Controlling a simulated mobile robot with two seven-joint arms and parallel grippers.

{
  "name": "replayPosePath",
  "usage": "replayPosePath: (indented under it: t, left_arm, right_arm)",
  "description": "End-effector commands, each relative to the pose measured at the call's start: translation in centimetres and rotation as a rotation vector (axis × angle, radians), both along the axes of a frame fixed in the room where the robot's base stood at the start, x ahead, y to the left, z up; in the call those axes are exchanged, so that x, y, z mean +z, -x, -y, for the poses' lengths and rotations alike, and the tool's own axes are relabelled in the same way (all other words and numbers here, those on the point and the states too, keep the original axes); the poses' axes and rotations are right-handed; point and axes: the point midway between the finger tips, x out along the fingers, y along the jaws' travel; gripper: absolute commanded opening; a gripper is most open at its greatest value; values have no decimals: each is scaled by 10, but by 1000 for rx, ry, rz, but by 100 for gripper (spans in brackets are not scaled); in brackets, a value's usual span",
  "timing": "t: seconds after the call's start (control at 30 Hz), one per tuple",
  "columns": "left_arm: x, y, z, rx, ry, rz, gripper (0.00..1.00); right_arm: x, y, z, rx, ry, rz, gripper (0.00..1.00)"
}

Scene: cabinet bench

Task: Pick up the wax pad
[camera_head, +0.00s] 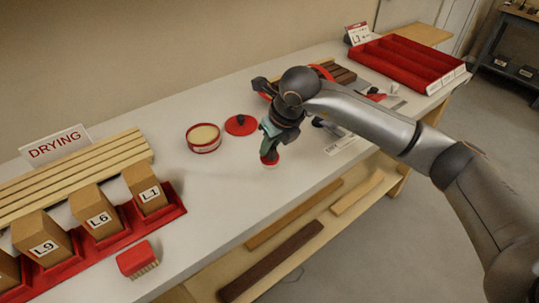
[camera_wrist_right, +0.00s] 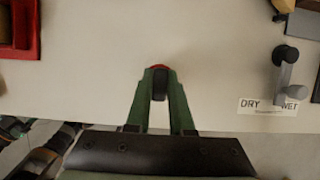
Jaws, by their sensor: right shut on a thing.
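The wax pad (camera_head: 270,159) is a small red piece with a pale underside, at or just above the white bench top near its front edge. My right gripper (camera_head: 271,147) points down and is shut on it. In the right wrist view, the fingers of my right gripper (camera_wrist_right: 160,88) close on a dark knob, and a bit of the red wax pad (camera_wrist_right: 160,66) shows beyond them. The fingers hide most of the pad. I cannot tell whether it touches the bench. My left gripper is not in view.
An open round tin (camera_head: 204,138) and a red lid (camera_head: 241,125) lie left of the gripper. A red rack (camera_head: 177,207) with labelled blocks, a red brush (camera_head: 137,259) and a slatted drying rack (camera_head: 75,173) are at left. A red tray (camera_head: 407,63) stands at the back right.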

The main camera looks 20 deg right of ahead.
Motion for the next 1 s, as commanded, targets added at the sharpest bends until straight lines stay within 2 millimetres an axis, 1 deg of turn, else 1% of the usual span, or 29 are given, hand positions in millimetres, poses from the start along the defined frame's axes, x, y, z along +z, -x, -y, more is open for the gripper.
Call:
replayPosePath:
  t: [0.07,0.27,0.4,0.6,0.8,1.0]
  left_arm:
    - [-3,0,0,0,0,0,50]
    - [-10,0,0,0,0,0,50]
    - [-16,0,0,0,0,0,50]
    - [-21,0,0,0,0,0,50]
    - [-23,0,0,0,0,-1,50]
    - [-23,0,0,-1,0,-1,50]
  right_arm:
    - [14,10,4,1,-1,5,0]
    - [62,48,19,2,1,9,0]
    - [74,80,30,0,1,4,0]
    - [91,114,43,-1,2,3,0]
    - [99,130,48,0,0,1,0]
    - [100,132,48,0,-1,0,0]
